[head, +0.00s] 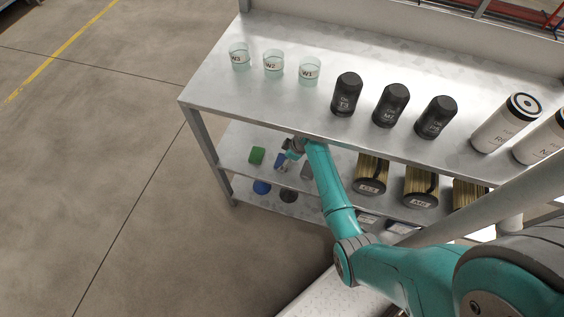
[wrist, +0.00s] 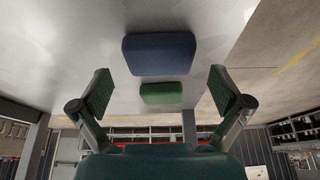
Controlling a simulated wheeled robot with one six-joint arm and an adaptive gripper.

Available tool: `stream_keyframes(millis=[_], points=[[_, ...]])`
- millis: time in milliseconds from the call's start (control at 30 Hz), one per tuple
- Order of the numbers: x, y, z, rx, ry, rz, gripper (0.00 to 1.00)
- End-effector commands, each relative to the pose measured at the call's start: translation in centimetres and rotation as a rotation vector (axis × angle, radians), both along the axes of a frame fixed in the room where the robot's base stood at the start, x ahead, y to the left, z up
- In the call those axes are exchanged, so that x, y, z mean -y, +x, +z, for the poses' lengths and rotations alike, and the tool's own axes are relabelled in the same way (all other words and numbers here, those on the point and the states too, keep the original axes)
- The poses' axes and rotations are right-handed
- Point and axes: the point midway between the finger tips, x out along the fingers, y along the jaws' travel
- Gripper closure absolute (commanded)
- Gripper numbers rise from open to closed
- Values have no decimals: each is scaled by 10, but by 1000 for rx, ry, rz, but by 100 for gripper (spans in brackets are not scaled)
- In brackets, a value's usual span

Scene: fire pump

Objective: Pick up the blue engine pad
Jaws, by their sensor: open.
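The blue engine pad (wrist: 160,54) is a rounded dark-blue block on a metal shelf surface in the wrist view. It lies between and a little beyond the tips of my gripper (wrist: 161,80), which is open and empty. In the head view the blue pad (head: 281,159) shows on the middle shelf, partly hidden by my gripper (head: 289,155). A green pad (wrist: 160,94) lies beside the blue one, with a narrow gap between them. The green pad (head: 257,155) sits to the left in the head view.
The steel shelf unit's top (head: 215,87) is close above my forearm and holds glass beakers (head: 273,66), black canisters (head: 390,105) and white filters (head: 506,122). Floor at left is clear.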

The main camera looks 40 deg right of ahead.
Motion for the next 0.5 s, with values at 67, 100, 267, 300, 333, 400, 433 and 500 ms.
stream_keyframes(millis=[67,100,267,300,333,400,433,500], points=[[-2,4,-9,-1,1,0,0],[-3,5,-13,-1,1,0,0],[-4,7,-20,0,0,-1,0],[-4,7,-20,0,0,-1,0],[-4,7,-20,0,0,-1,0],[-4,7,-20,1,0,-1,0],[-4,7,-20,1,0,-1,0],[-4,7,-20,0,0,-1,15]])
